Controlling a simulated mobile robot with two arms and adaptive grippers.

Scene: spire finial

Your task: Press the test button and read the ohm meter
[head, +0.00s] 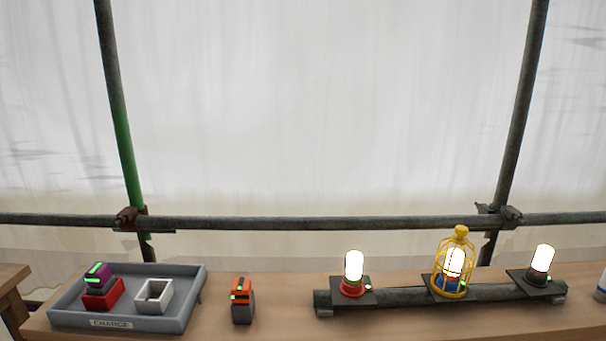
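No test button or ohm meter that I can make out for certain is in the head view. Three lit lamps stand on a dark rail: one with a red base (352,288), one inside a yellow cage (467,262), and one with a dark base (540,264). Small green dots show beside the lamps. An orange and grey device (242,301) with a green light stands upright on the bench. Neither of my grippers is in view.
A grey tray (196,289) labelled CHARGE holds a purple-topped device (98,273) in a red holder and an empty white holder (154,297). The wooden bench (280,318) is clear between the orange device and rail. Scaffold poles (320,222) and white sheeting stand behind.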

